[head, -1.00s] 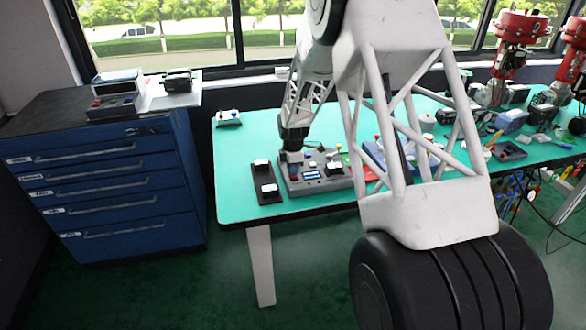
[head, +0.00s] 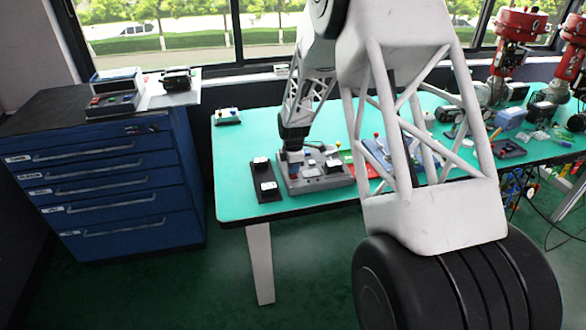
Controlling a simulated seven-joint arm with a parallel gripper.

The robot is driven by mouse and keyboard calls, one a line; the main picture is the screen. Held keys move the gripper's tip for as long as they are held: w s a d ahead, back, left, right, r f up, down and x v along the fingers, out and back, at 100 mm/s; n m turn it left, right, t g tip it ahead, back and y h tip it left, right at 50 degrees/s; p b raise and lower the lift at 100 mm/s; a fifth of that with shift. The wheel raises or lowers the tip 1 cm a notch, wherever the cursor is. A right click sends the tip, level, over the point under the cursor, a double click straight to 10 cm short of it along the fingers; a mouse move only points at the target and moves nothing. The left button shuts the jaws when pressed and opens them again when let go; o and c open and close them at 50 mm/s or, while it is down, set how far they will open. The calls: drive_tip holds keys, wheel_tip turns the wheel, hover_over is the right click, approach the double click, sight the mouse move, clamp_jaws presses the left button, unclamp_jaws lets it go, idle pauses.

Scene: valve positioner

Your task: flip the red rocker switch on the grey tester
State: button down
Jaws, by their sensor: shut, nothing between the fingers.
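The grey tester (head: 318,183) lies on the green-topped bench near its front edge. It carries several small controls and a small blue-and-white display. A small red spot (head: 295,180) shows at its left front; I cannot tell how the rocker is set at this size. My gripper (head: 294,156) points down over the left rear part of the tester, at or just above its top. It is shut and holds nothing. Its fingertips are small here, and I cannot tell whether they touch the tester.
A black strip with white-topped parts (head: 262,183) lies just left of the tester. A red mat (head: 352,163) and a blue box (head: 376,154) are at its right. A small device (head: 227,117) stands at the back left. The bench's left part (head: 235,155) is clear.

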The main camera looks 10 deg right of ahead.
drive_tip(key=shift+r, duration=0.1)
wheel_tip(320, 180, up, 14)
idle(0.9)
drive_tip(key=shift+w, duration=0.1)
drive_tip(key=shift+w, duration=0.6)
drive_tip(key=shift+f, duration=0.3)
wheel_tip(320, 180, down, 14)
drive_tip(key=shift+r, duration=0.15)
idle(0.7)
